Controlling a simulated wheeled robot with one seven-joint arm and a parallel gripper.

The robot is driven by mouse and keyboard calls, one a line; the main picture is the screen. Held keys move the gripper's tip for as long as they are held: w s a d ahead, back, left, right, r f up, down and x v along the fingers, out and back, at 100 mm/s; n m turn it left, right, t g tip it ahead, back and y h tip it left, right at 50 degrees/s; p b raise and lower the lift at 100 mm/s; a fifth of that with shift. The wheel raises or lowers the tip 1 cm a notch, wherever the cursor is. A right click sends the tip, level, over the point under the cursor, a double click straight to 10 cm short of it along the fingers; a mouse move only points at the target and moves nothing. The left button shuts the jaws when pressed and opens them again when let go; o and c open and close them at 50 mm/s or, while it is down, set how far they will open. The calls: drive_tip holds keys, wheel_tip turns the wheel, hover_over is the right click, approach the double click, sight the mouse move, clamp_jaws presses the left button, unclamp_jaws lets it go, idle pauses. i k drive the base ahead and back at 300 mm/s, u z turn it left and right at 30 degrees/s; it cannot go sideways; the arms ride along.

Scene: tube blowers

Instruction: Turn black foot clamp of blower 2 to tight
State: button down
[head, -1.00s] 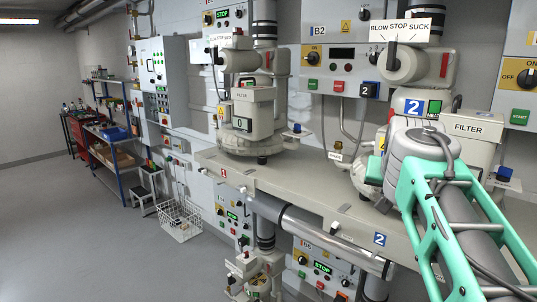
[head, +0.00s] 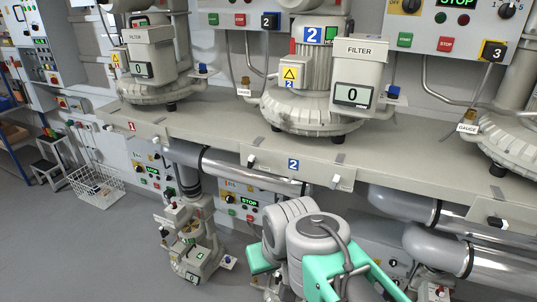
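Blower 2 (head: 318,90) is a cream machine with a blue "2" label, standing upright in the middle of the bench. Its dark round feet show under its base ring. Below it on the bench's front edge sit two small clamp-like fittings. The left fitting (head: 251,161) looks dark and white. The right fitting (head: 336,181) looks mostly white. The left one may be the black foot clamp, but it is too small to tell, and its setting cannot be read. My teal and grey arm shows at the bottom centre, below the bench edge. My gripper is not visible.
The long bench (head: 215,140) runs across the view, with blower 1 (head: 150,65) at left and blower 3 (head: 510,140) at right. Large pipes (head: 255,170) run under it. A low pump unit (head: 190,240) and a wire basket (head: 95,185) stand on the floor, which is open at lower left.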

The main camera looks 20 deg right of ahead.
sight(253, 160)
drive_tip(key=u, duration=0.5)
drive_tip(key=k, duration=0.6)
drive_tip(key=u, duration=1.35)
drive_tip(key=i, duration=1.2)
drive_tip(key=z, duration=0.6)
